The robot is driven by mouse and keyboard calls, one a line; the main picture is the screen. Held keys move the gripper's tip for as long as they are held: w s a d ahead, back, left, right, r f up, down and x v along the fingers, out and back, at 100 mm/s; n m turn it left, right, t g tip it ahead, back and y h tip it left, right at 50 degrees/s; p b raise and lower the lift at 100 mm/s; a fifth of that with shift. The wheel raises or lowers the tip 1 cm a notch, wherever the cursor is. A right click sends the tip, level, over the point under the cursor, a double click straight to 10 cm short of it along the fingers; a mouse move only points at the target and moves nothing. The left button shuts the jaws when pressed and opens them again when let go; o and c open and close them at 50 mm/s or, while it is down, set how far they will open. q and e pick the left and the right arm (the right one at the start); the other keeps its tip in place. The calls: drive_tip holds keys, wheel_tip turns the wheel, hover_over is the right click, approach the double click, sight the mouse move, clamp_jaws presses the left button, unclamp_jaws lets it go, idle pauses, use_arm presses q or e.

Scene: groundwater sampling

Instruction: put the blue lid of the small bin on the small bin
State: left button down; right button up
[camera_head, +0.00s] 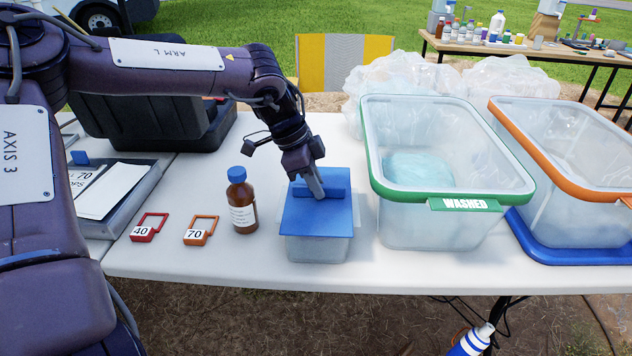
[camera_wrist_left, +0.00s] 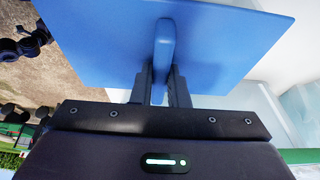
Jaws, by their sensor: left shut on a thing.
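The blue lid (camera_head: 314,218) is a flat square plate with a raised handle bar, and it lies over the top of the small bin. The small bin (camera_head: 318,249) is translucent and stands on the white table below the lid. Whether the lid is fully seated cannot be told. My left gripper (camera_head: 317,192) is shut on the lid's handle. In the left wrist view, its fingers (camera_wrist_left: 163,88) hold the blue handle bar (camera_wrist_left: 165,45) between them, with the lid's plate (camera_wrist_left: 225,40) beyond. My right gripper is not in view.
A brown bottle with a blue cap (camera_head: 241,203) stands just left of the small bin. The green-rimmed WASHED bin (camera_head: 378,150) is close on the right, with an orange-rimmed bin (camera_head: 520,115) beyond. Red (camera_head: 143,235) and orange (camera_head: 195,239) tags lie left on the white table (camera_head: 190,270).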

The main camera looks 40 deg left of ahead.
use_arm(q)
drive_tip(key=c, duration=1.3)
unclamp_jaws()
drive_tip(key=v, duration=0.7)
drive_tip(key=shift+s+a+r+p, duration=0.1)
drive_tip(key=shift+r+p, duration=0.25)
drive_tip(key=shift+r, duration=0.05)
